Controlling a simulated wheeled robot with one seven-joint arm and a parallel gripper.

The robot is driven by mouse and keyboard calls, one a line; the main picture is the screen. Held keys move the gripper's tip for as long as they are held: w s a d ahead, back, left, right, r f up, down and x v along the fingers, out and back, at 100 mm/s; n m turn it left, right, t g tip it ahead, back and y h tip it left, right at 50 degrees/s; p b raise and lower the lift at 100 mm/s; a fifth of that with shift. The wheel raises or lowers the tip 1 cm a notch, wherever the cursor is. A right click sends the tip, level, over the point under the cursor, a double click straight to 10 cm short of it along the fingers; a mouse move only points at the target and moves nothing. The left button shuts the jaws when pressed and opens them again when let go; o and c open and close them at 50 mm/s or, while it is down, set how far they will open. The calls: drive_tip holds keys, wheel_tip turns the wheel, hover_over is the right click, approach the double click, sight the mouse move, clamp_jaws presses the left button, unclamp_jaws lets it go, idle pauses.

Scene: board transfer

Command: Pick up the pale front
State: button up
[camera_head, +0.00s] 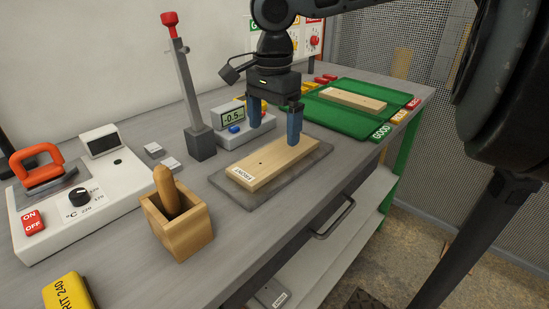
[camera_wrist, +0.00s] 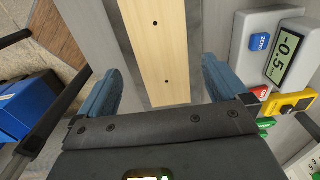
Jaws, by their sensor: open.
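A pale wooden board (camera_head: 270,163) with a white label reading FRONT lies flat on a grey mat (camera_head: 252,202) near the front edge of the bench. In the wrist view the board (camera_wrist: 160,45) shows as a pale strip with two small dark holes. My gripper (camera_head: 275,136) points down over the far half of the board. Its blue fingers are open, one on each side of the board, with gaps visible in the wrist view (camera_wrist: 160,66). The board rests on the mat, not held.
A display box (camera_head: 232,136) reading -0.5 stands close behind the board. A red-topped lever post (camera_head: 197,135) and a wooden box (camera_head: 178,228) stand to the left. A green tray (camera_head: 317,104) at the right holds another pale board (camera_head: 350,99).

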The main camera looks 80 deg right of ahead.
sight(274, 155)
drive_tip(key=shift+d+f, duration=0.15)
drive_tip(key=shift+f, duration=3)
drive_tip(key=shift+c, duration=0.5)
drive_tip(key=c, duration=1)
drive_tip(key=shift+r, duration=0.15)
